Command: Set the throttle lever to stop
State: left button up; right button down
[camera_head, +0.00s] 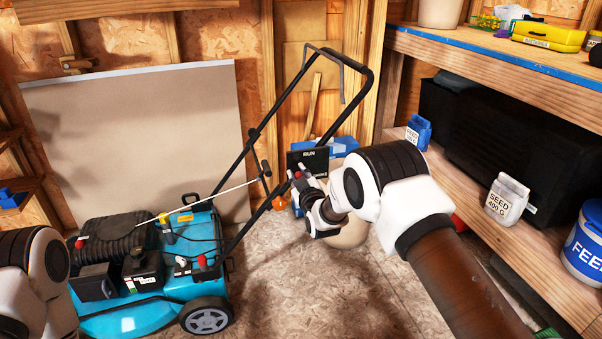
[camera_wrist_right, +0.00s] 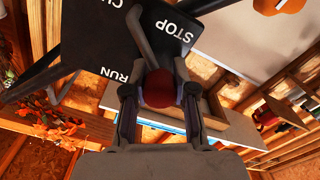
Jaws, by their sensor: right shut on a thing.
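In the wrist view the panel (camera_wrist_right: 100,95) shows STOP, RUN and part of a third word. The grey throttle lever (camera_wrist_right: 145,42) crosses the panel between STOP and RUN, nearer STOP, and ends in a red knob (camera_wrist_right: 160,86). My right gripper (camera_head: 299,181) is shut on the knob; in the wrist view its fingers (camera_wrist_right: 160,95) stand on both sides of it. My left arm shows at the left edge, its gripper out of frame.
The blue mower (camera_head: 140,318) stands on the floor at left, its black handle (camera_head: 268,118) rising toward the panel. The floor at the bottom middle is clear.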

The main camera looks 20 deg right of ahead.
jog(key=shift+a+f+n, duration=0.1)
jog(key=shift+f+n, duration=0.1)
jog(key=shift+n, duration=0.2)
jog(key=c, duration=0.9)
grip_release()
jog(key=shift+s, duration=0.1)
jog(key=s, duration=1.2)
